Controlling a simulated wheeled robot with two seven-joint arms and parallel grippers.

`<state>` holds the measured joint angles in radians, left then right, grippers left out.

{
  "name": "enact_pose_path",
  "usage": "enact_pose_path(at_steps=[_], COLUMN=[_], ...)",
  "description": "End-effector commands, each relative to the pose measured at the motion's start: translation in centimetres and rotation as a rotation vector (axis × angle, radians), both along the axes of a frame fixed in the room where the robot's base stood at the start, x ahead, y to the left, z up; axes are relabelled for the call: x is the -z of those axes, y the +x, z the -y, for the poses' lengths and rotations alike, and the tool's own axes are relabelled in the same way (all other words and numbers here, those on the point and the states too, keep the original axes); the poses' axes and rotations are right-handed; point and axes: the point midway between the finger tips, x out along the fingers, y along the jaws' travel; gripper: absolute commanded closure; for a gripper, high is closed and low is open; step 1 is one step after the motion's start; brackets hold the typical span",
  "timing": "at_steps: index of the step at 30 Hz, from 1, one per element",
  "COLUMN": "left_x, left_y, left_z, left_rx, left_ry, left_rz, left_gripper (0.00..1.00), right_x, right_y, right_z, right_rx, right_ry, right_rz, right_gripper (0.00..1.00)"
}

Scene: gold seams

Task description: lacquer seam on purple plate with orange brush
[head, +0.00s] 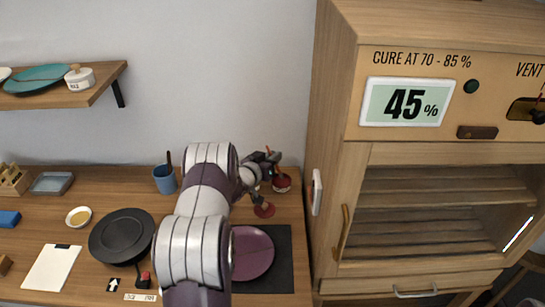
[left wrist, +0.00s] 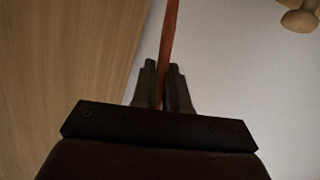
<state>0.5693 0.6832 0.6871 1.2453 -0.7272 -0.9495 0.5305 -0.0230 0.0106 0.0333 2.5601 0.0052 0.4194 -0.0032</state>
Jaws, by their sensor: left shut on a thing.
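The purple plate (head: 255,250) lies on a dark mat (head: 283,270) on the bench, its left side hidden by my left arm. My left gripper (head: 268,165) is beyond the plate, above the back of the bench near a small red dish (head: 264,210) and a dark red pot (head: 282,184). In the left wrist view its two fingers (left wrist: 164,88) are shut on a thin orange-red handle, which looks like the orange brush (left wrist: 170,40). The brush's tip is out of that view. I cannot make out a seam on the plate. My right gripper is in no view.
A tall wooden cabinet (head: 330,120) stands close on the right, its display (head: 407,102) reading 45%. On the left are a black round turntable-like disc (head: 121,236), a blue cup (head: 165,180), a small bowl (head: 79,217) and a white sheet (head: 52,270). A shelf (head: 105,85) hangs above.

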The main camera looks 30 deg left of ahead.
Motion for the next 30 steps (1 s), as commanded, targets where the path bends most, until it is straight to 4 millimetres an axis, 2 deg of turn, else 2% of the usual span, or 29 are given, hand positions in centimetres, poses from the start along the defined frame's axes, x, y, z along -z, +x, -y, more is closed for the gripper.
enact_pose_path(at_steps=[30], left_x=[0.69], left_y=[0.01], left_z=[-0.01], left_rx=[0.0], left_ry=[0.0], left_rz=[0.0], left_gripper=[1.0], right_x=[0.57], right_y=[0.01], right_z=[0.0], right_rx=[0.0], right_ry=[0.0], right_rz=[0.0], right_gripper=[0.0])
